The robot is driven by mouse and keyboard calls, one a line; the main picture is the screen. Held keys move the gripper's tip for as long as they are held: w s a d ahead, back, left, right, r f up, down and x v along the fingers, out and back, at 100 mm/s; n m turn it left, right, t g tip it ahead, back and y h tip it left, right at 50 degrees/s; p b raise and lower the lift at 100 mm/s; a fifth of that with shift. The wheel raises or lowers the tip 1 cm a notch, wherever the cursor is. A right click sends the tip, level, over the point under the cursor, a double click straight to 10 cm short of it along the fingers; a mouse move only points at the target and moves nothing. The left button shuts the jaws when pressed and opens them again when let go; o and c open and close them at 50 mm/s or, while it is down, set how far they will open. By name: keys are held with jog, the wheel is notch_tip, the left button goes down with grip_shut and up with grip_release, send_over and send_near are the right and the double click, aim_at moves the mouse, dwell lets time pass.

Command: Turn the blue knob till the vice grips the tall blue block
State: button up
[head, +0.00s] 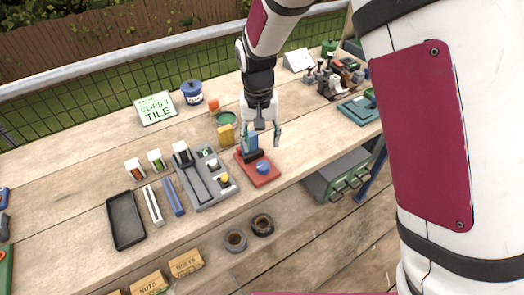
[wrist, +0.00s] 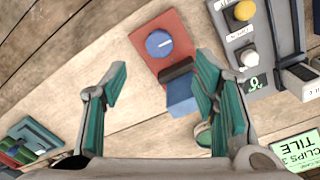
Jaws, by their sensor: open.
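The blue knob (head: 263,167) sits on the red base of the vice (head: 262,179), near the front edge of the bench. In the wrist view the knob (wrist: 159,43) is round with a white line on its face. The tall blue block (head: 250,143) stands at the vice's dark jaw (head: 253,156); in the wrist view the block (wrist: 182,98) is beside the dark bar. I cannot tell whether the jaw touches it. My gripper (head: 262,135) is open above the vice, its fingers (wrist: 166,90) apart and around neither the knob nor the block for sure.
Bare bench (head: 315,137) lies to the right. A drawer unit (head: 340,172) is below the front edge.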

aim_at(262, 165)
jog(key=shift+r, duration=0.95)
notch_tip(262, 165, down, 12)
jog(key=n+p, duration=0.3)
jog(key=n, duration=0.2)
jog(key=n+p, duration=0.3)
jog(key=n, duration=0.2)
jog(key=shift+w+d+f+n+p, duration=0.15)
jog(key=shift+n+p, duration=0.25)
jog(key=c, duration=1.2)
